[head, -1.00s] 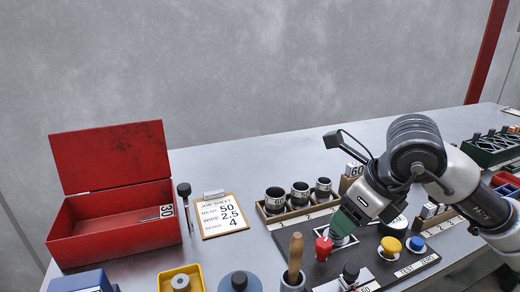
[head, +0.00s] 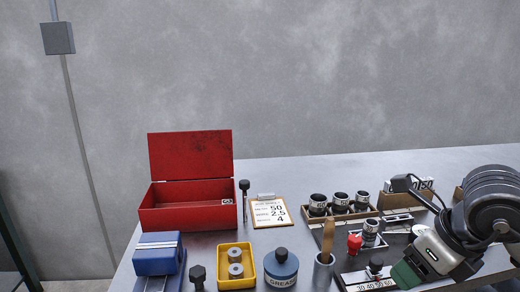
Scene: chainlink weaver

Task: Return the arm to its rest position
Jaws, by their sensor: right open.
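My right arm comes in at the right edge of the head view. Its gripper (head: 405,275) points down and left at the front right of the bench, with green fingers. I see nothing held in it; its fingertips are low over the bench, and I cannot tell whether they touch anything. My left gripper is not in view.
A black knob (head: 376,265) on a scaled plate (head: 368,285) is close left of the gripper. A wooden tray (head: 341,216) holds three dark cups. An open red box (head: 187,217), job sheet (head: 269,212), yellow bin (head: 236,282) and grease pot (head: 281,268) stand further left.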

